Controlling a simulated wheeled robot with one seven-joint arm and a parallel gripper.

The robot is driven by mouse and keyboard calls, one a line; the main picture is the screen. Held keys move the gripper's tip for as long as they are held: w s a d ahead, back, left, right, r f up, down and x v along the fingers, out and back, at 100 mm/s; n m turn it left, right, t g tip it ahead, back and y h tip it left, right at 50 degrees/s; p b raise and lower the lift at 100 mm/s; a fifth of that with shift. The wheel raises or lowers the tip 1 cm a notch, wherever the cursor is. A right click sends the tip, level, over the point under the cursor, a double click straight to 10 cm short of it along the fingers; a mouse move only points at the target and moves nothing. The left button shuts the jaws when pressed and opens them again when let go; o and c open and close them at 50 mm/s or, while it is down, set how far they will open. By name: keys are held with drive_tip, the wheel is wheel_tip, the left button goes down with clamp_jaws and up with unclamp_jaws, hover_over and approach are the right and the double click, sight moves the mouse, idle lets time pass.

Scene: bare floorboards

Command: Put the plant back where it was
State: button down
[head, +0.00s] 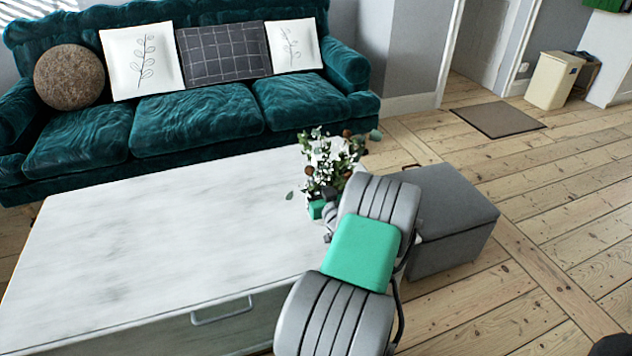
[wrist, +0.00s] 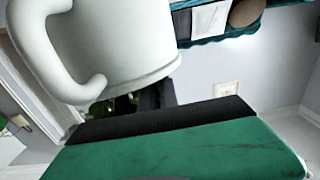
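The plant (head: 330,165) is a leafy bunch with white and brown blooms, at the right end of the white table in the head view. My arm hides its lower part. In the wrist view a white jug with a large handle (wrist: 115,50) fills the upper left, seen upside down. Some green foliage (wrist: 122,103) shows below its rim. My gripper (wrist: 155,95) is right at the rim, and a dark finger part passes behind it. Whether the fingers close on the jug is hidden. In the head view my gripper is mostly behind my arm, beside the plant.
The white marble-look table (head: 150,230) has a bare top to the left. A grey storage ottoman (head: 450,220) stands at the table's right end. A teal sofa (head: 200,120) with cushions is behind. A doormat (head: 495,120) and a beige bin (head: 553,80) are at the far right.

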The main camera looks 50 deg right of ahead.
drive_tip(key=c, duration=2)
unclamp_jaws()
drive_tip(key=o, duration=0.4)
drive_tip(key=shift+r+p, duration=0.25)
drive_tip(key=shift+p, duration=0.1)
drive_tip(key=v, duration=1.2)
drive_tip(key=w+a+f+n+g+y, duration=0.1)
drive_tip(key=w+a+f+n+y, duration=0.1)
drive_tip(key=w+a+n+y, duration=0.65)
drive_tip(key=w+a+f+g+y, duration=0.1)
drive_tip(key=w+a+g+y, duration=0.15)
drive_tip(key=a, duration=0.65)
drive_tip(key=w+a+g+y, duration=0.1)
drive_tip(key=w+a+g, duration=0.15)
drive_tip(key=a, duration=0.75)
drive_tip(key=s+a+r+g+h, duration=0.1)
drive_tip(key=s+a+g, duration=0.1)
drive_tip(key=s+a, duration=0.2)
drive_tip(key=s+a+r+m+g+h, duration=0.1)
drive_tip(key=s+a+r+g, duration=0.1)
drive_tip(key=s+a+g, duration=0.1)
drive_tip(key=s+a+r+m+g, duration=0.1)
drive_tip(key=s+a+g, duration=0.1)
drive_tip(key=s+a, duration=0.2)
drive_tip(key=shift+s+a+r+m+h, duration=0.1)
drive_tip(key=shift+s+a+m+h, duration=0.1)
drive_tip(key=shift+s, duration=0.55)
drive_tip(key=shift+s+a+r+m+h, duration=0.1)
drive_tip(key=shift+s+a+h, duration=0.1)
drive_tip(key=shift+s, duration=0.6)
